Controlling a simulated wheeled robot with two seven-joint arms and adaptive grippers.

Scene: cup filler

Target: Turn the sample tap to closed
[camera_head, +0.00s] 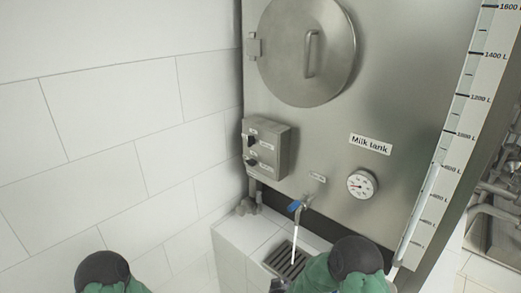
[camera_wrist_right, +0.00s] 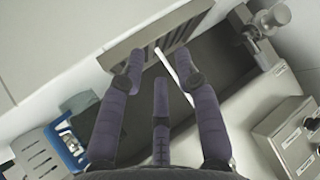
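The sample tap (camera_head: 300,203) with a blue handle sticks out of the milk tank's lower front, under a small label. A white stream (camera_head: 294,243) runs from its spout down to the drain grate (camera_head: 285,265). My right gripper (camera_wrist_right: 162,72) shows purple fingers spread apart, with nothing held between them. In the wrist view the white stream (camera_wrist_right: 175,75) passes by the fingers, and the grate (camera_wrist_right: 150,38) lies beyond them. I cannot make out the tap there. In the head view my right arm is at the bottom, below the tap. My left arm is at the lower left, its gripper out of sight.
The milk tank (camera_head: 400,60) has a round hatch (camera_head: 285,60), a switch box (camera_head: 265,148) and a dial gauge (camera_head: 361,184). A tiled ledge (camera_head: 243,232) surrounds the grate. A tiled wall (camera_head: 100,110) stands on the left. A blue object (camera_wrist_right: 72,145) shows in the wrist view.

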